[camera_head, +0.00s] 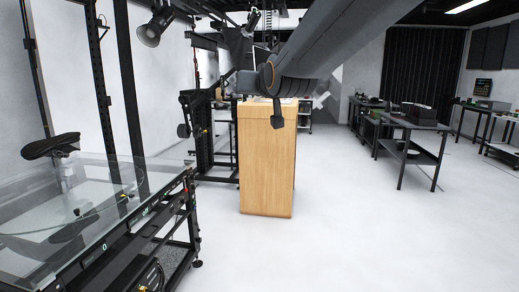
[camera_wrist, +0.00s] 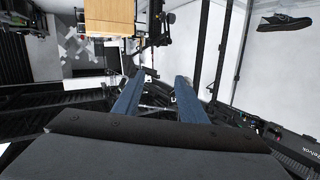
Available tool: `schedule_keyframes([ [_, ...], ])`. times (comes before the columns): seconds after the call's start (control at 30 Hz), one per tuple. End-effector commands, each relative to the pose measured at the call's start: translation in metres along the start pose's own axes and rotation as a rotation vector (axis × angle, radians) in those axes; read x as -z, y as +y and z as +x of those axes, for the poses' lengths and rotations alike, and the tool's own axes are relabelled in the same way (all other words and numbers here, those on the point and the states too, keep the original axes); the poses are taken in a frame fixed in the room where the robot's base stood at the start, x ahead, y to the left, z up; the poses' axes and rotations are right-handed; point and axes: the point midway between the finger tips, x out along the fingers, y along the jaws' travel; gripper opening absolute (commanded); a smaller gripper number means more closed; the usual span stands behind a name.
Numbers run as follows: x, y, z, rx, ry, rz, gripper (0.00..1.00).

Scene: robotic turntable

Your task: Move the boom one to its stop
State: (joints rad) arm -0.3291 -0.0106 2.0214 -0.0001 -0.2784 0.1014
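My arm reaches in from the top right of the head view. My gripper shows in the wrist view (camera_wrist: 161,78) as two blue fingers, spread apart with nothing held between them. In the head view the gripper end is hard to make out against the dark equipment behind it. A glass-topped turntable rig (camera_head: 130,168) with a black frame stands at the left. A dark shoe (camera_head: 50,146) is at its glass top and also shows in the wrist view (camera_wrist: 285,22). No part is clearly marked as boom one, so I cannot tell which piece it is.
A wooden cabinet (camera_head: 266,165) stands in the middle, with a black frame stand (camera_head: 203,140) left of it. Black uprights (camera_head: 128,80) rise behind the rig. A dark table (camera_head: 411,127) stands at the right. The white floor is open in front and to the right.

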Motion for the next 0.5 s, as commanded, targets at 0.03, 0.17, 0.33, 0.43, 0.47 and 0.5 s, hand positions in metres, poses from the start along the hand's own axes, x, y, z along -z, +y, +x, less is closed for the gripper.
schedule_keyframes([
  [0.03,-0.025,0.014,-0.002,-0.022,-0.057,-0.001,0.38],
  [0.17,-0.086,0.044,-0.012,-0.070,-0.203,-0.003,0.38],
  [0.33,-0.164,0.079,-0.037,-0.129,-0.393,0.005,0.38],
  [0.43,-0.209,0.098,-0.058,-0.161,-0.507,0.013,0.38],
  [0.47,-0.222,0.103,-0.065,-0.169,-0.541,0.016,0.38],
  [0.5,-0.239,0.110,-0.075,-0.182,-0.588,0.021,0.38],
])
